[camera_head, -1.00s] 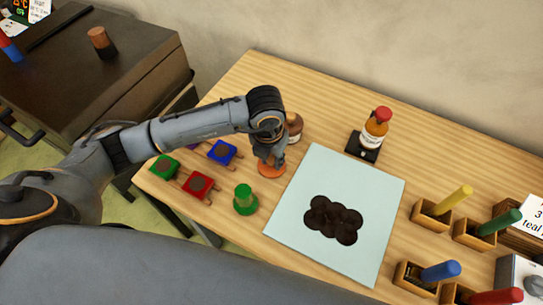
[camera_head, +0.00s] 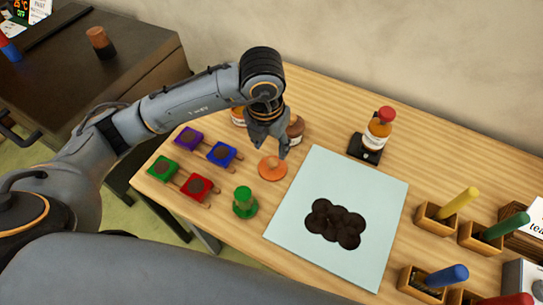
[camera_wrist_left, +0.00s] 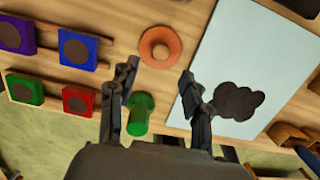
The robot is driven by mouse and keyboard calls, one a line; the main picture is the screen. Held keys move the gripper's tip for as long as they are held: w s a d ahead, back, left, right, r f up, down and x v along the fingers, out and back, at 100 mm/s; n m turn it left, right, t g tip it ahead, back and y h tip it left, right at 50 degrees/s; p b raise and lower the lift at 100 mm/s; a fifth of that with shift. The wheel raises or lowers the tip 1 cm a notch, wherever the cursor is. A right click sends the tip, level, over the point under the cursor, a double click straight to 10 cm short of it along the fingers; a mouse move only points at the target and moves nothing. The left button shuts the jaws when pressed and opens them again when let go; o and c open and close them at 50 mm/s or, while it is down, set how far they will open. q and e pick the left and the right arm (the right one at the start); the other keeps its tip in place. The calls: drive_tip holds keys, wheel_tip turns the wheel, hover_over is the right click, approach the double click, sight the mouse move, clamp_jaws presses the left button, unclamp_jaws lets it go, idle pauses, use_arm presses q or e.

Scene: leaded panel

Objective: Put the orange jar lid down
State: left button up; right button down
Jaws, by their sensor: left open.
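The orange jar lid (camera_head: 272,168) lies on the wooden table, knob up, just left of the pale panel. It also shows in the left wrist view (camera_wrist_left: 160,47), beyond the gap between the fingers. My left gripper (camera_head: 268,150) is open and empty, above and slightly behind the lid, apart from it. In the left wrist view its two fingers (camera_wrist_left: 158,85) are spread wide. My right gripper is in neither view.
A green lid-like piece (camera_head: 245,203) stands in front of the orange lid. Several coloured square blocks (camera_head: 197,187) lie to the left. Jars (camera_head: 294,130) stand behind my gripper. The pale panel (camera_head: 330,180) with dark blotches is at right, a bottle (camera_head: 377,130) behind it.

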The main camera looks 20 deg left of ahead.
use_arm(q)
drive_tip(key=shift+s+r, duration=0.15)
drive_tip(key=shift+r, duration=0.85)
drive_tip(key=shift+s+r, duration=0.1)
drive_tip(key=shift+r, duration=0.9)
